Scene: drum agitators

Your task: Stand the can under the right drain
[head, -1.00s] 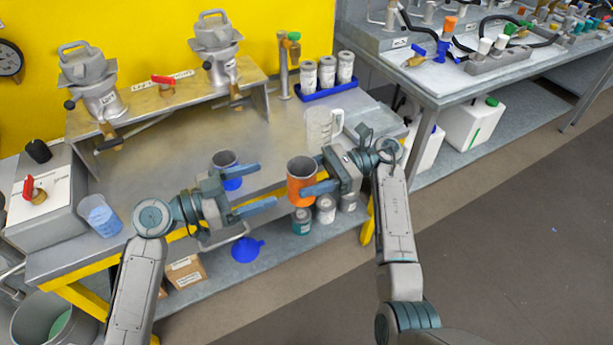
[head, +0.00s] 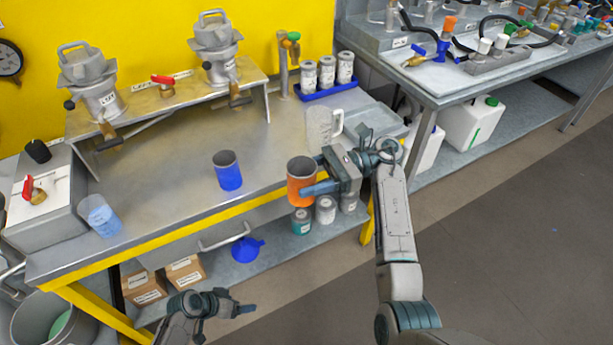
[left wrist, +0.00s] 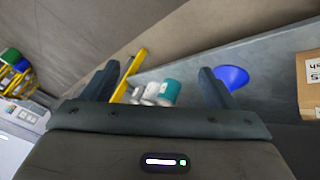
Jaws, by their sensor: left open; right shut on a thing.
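An orange can (head: 300,188) is held upright in my right gripper (head: 316,182), which is shut on it near the front edge of the bench. A blue can (head: 227,172) stands upright on the bench, left of the orange one. The right drain (head: 238,97) is a spout under the right metal drum (head: 215,45). The left drain (head: 110,138) is under the left drum (head: 88,75). My left gripper (head: 240,305) is low in front of the bench, open and empty; its fingers also show in the left wrist view (left wrist: 165,85).
The bench top (head: 180,195) is clear below the drains. A clear jug (head: 320,128) stands right of centre, and a blue-filled beaker (head: 100,216) at the left. A blue tray (head: 327,90) holds several grey cans. A blue funnel (head: 247,249) lies on the lower shelf.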

